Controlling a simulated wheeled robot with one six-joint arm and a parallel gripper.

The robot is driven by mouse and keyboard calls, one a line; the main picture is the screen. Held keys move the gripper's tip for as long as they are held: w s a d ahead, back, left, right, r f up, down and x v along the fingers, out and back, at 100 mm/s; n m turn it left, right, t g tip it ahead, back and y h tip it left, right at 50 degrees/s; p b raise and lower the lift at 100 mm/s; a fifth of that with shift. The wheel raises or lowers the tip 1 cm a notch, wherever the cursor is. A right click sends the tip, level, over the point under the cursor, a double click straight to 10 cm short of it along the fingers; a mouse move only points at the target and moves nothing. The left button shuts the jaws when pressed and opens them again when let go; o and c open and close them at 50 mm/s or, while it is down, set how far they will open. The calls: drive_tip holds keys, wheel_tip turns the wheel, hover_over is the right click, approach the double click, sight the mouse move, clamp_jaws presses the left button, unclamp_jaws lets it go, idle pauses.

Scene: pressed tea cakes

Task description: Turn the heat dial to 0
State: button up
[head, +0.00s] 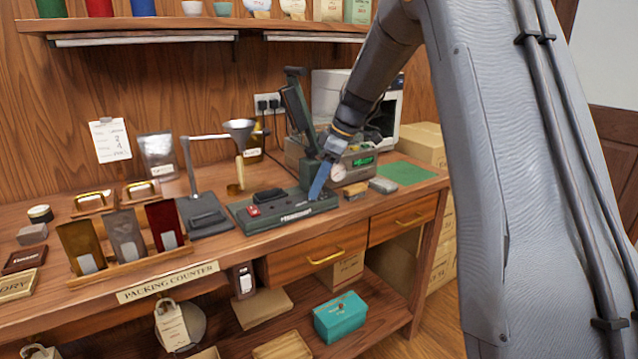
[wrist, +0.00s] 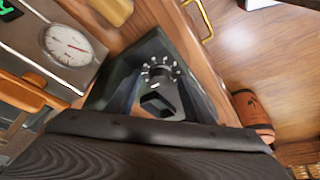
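The heat dial (wrist: 157,103) is a black knob on the dark face of the sealer. Small white marks arc around its far side in the wrist view, with a short white line near the knob; the numbers are too small to read. The green sealer (head: 262,217) stands on the counter in the head view, with its raised arm (head: 297,108) tilted up. My gripper (head: 318,192) points down at the sealer's right end and hides the dial in the head view. In the wrist view my gripper (wrist: 160,92) is open, its fingers on either side of the knob with visible gaps.
A machine with a round gauge (wrist: 67,45) and green display (head: 363,161) stands just behind my gripper. Small blocks (head: 383,185) and a green mat (head: 403,173) lie to the right. A funnel stand (head: 190,165) and a pouch rack (head: 130,262) are to the left.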

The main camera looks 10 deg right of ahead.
drive_tip(key=v, duration=0.8)
drive_tip(key=shift+b, duration=0.4)
